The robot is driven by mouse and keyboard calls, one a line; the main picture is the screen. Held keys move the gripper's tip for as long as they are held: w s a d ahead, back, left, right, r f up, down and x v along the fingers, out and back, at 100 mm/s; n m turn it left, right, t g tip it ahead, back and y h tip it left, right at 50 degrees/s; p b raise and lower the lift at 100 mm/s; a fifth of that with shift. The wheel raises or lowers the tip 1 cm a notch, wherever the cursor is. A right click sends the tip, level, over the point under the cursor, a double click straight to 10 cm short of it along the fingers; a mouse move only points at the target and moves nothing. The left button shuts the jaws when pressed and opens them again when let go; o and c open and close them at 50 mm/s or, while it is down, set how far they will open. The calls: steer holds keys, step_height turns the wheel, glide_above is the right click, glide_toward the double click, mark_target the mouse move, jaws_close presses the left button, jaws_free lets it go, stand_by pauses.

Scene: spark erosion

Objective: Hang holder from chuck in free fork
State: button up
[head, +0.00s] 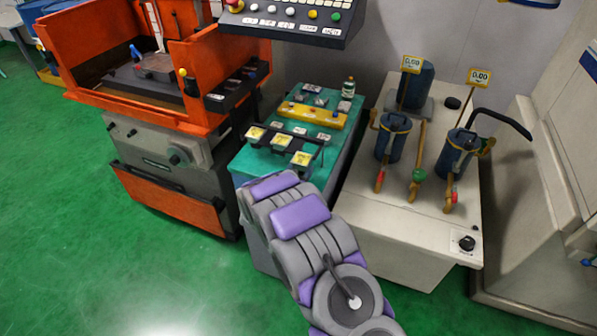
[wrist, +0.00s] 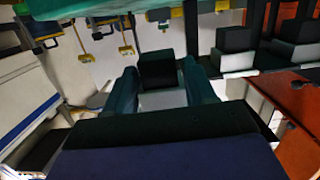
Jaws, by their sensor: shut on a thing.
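My gripper (wrist: 162,80) shows in the wrist view with its two teal fingers shut on a holder (wrist: 158,72), a block that is black on one part and pale grey on the other. Two similar black-and-grey holders (wrist: 236,48) (wrist: 297,38) stand to the right of it, apart from my fingers. In the head view, the black fork rack (head: 285,135) stands on the teal cart, with several yellow-tagged places (head: 280,141). My arm reaches up to the cart's near edge and hides my gripper and the held holder there. I cannot make out the chuck or which fork is free.
The orange machine (head: 222,60) with its open tank stands left of the teal cart (head: 258,163). A yellow block (head: 312,115) and small parts lie behind the rack. A pale cabinet (head: 405,240) with blue canisters stands close on the right. Green floor is clear at the left.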

steer(key=shift+r+p+x, duration=0.1)
steer(key=shift+p+x, duration=0.2)
steer(key=shift+x, duration=0.45)
steer(key=shift+r+p+x, duration=0.15)
steer(key=shift+p+x, duration=0.1)
steer(key=shift+x, duration=0.45)
steer(key=shift+w, duration=0.25)
steer(key=shift+r+p+x, duration=0.1)
steer(key=shift+p+x, duration=0.3)
steer(key=shift+x, duration=0.4)
steer(key=shift+r+p+x, duration=0.15)
steer(key=shift+p+x, duration=0.25)
steer(key=shift+x, duration=0.35)
steer(key=shift+w+d+p, duration=0.1)
steer(key=shift+w+p, duration=0.05)
steer(key=shift+p, duration=0.15)
steer(key=shift+f, duration=0.2)
steer(key=o, duration=1.5)
steer(key=shift+o, duration=0.4)
steer(key=shift+o, duration=0.9)
